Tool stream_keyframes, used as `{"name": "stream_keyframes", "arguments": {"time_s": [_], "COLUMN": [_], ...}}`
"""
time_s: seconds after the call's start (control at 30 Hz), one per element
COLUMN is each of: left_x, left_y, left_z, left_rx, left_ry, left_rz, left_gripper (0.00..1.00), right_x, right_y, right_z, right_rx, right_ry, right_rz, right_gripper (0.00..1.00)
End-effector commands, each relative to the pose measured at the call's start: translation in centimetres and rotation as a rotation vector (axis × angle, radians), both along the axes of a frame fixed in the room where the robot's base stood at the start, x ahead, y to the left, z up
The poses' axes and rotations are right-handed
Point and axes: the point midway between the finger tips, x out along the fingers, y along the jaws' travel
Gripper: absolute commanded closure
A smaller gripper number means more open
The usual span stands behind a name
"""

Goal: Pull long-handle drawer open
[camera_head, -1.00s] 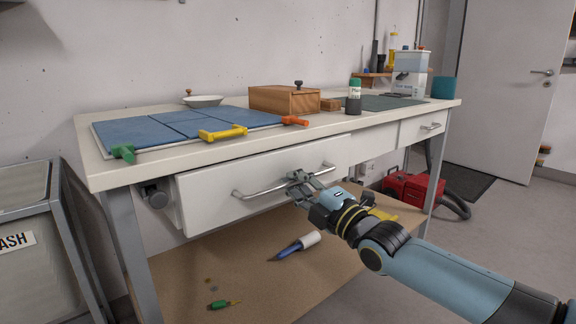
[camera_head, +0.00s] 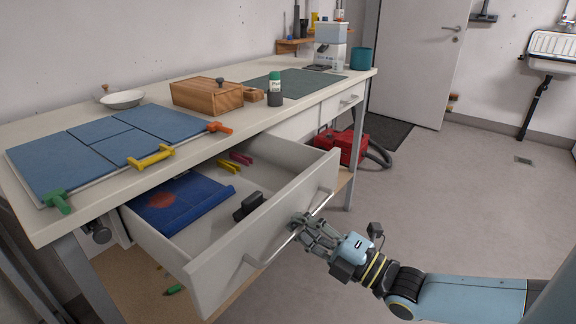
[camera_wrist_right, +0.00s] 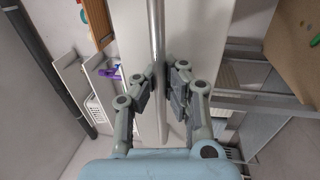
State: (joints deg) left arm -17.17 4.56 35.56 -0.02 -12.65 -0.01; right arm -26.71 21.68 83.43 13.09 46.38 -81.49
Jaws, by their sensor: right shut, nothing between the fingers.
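The long-handle drawer (camera_head: 222,265) stands well open under the workbench, its white front pulled out toward me. Its long metal bar handle (camera_head: 278,249) runs along the front. My right gripper (camera_head: 302,225) is at the bar, near its middle; in the right wrist view the bar (camera_wrist_right: 156,35) runs between the gripper's fingers (camera_wrist_right: 160,85). The gripper is shut with nothing gripped. Inside the drawer lie a blue item with a red patch (camera_head: 185,204), a black object (camera_head: 248,206), and yellow and pink pieces (camera_head: 229,166). My left gripper is not in view.
The workbench top (camera_head: 75,117) holds blue panels, a wooden box (camera_head: 206,96) and a dark mat. A second closed drawer (camera_head: 345,101) is at the right. Open floor lies to the right.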

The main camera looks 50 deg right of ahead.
Motion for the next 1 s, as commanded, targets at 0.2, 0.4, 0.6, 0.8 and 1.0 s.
{"name": "stream_keyframes", "arguments": {"time_s": [0.2, 0.4, 0.6, 0.8, 1.0], "left_x": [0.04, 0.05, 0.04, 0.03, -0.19], "left_y": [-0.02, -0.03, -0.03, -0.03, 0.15], "left_z": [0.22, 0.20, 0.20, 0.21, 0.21], "left_rx": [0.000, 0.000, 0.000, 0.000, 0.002], "left_ry": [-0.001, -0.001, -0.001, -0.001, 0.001], "left_rz": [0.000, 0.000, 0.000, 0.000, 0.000], "left_gripper": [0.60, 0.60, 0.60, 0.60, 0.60], "right_x": [-0.62, -0.60, -0.57, -0.53, -0.63], "right_y": [-0.05, -0.06, -0.06, -0.05, -0.06], "right_z": [-0.20, -0.23, -0.20, -0.11, -0.10], "right_rx": [-0.001, -0.001, -0.001, 0.000, 0.000], "right_ry": [0.005, 0.005, 0.005, 0.002, 0.002], "right_rz": [-0.001, -0.001, -0.001, 0.000, 0.000], "right_gripper": [1.00, 1.00, 0.82, 0.66, 0.66]}}
